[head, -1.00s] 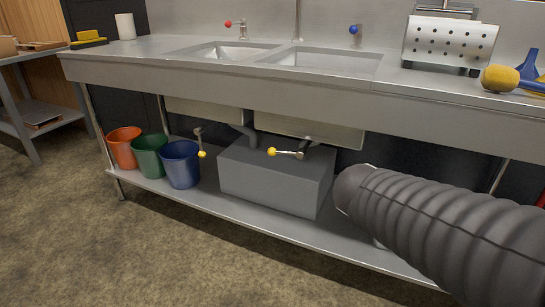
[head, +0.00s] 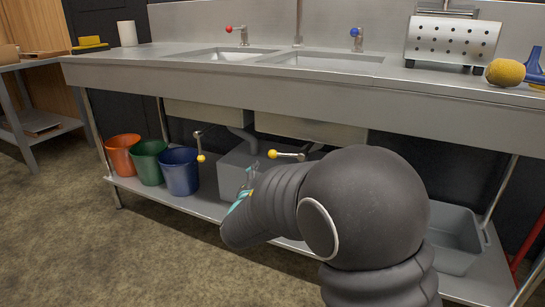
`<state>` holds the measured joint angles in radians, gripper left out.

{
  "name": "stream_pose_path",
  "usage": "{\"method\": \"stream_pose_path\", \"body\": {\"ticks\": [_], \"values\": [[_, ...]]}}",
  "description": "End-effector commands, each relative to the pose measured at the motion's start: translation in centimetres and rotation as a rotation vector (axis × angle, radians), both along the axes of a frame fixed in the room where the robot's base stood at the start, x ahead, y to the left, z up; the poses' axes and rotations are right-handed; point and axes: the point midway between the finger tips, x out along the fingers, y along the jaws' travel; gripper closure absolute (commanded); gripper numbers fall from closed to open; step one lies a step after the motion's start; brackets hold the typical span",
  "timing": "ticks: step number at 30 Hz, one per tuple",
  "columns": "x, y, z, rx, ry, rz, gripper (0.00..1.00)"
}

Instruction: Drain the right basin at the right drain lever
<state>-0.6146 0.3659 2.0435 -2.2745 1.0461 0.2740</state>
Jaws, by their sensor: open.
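The right drain lever (head: 289,156) is below the right basin (head: 335,61), whose underside (head: 300,128) shows under the counter. The lever lies nearly level, with a yellow knob at its left end. The left drain lever (head: 198,143) hangs down, its yellow knob at the bottom. My gripper (head: 250,173) is open, small and partly hidden behind my dark arm. In the picture it is just below and left of the right lever's knob, apart from it. I see nothing in it. My arm hides the area below and right of the lever.
A grey box (head: 232,168) stands on the lower shelf (head: 205,209), partly behind my arm. Orange (head: 122,155), green (head: 148,162) and blue (head: 179,172) buckets stand at left. A grey tub (head: 455,240) is at right. Floor in front is clear.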

Motion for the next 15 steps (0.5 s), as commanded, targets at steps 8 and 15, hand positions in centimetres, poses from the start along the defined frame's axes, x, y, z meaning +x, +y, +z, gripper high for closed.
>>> {"method": "stream_pose_path", "body": {"ticks": [8,15], "values": [[4.7,-0.8,0.0,0.001,0.001,-0.006,0.43],[9.1,-1.2,0.0,0.002,0.001,-0.006,0.43]]}}
